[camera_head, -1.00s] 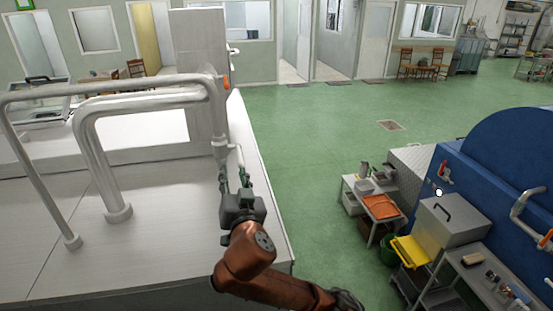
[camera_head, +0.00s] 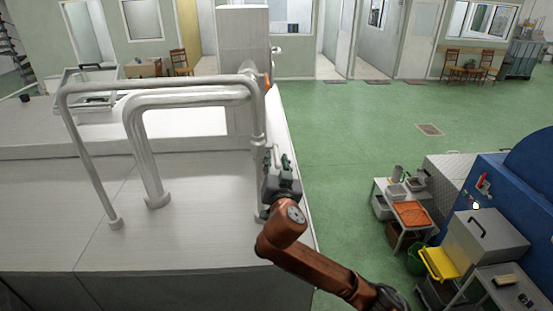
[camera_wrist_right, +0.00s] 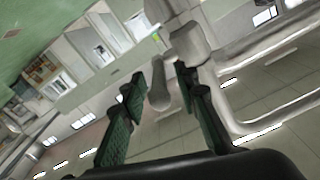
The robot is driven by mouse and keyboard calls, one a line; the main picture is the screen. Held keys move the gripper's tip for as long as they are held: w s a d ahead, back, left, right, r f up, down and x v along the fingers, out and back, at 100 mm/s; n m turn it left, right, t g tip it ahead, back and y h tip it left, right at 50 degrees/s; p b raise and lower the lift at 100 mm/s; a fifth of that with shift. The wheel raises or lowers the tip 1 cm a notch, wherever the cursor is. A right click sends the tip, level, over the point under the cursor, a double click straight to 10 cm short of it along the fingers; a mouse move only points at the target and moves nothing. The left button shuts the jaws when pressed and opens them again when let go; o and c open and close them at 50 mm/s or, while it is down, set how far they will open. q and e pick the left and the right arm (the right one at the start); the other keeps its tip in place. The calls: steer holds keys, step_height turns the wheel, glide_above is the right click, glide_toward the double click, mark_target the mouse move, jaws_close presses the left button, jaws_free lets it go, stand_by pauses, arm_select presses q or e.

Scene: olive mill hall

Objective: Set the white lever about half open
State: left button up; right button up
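The white lever (camera_head: 276,152) is small in the head view, beside the lower end of the white vertical pipe. In the right wrist view the lever (camera_wrist_right: 158,94) is a pale rounded bar beside the pale valve body (camera_wrist_right: 190,45). My right gripper (camera_head: 277,163) is at the lever, above the pale counter. In the wrist view the green fingers of my right gripper (camera_wrist_right: 160,84) are apart, with the lever showing between their tips. Gaps show on both sides of the lever; contact cannot be seen. My left gripper is not in view.
White bent pipes (camera_head: 150,150) rise from the pale counter (camera_head: 180,230) left of my right arm. A tall pale cabinet (camera_head: 242,40) stands behind. Right of the counter the green floor (camera_head: 350,130) is open, up to a cart with an orange tray (camera_head: 411,214) and a blue machine (camera_head: 510,185).

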steer(key=shift+c, duration=0.3)
jaws_close()
stand_by(0.3)
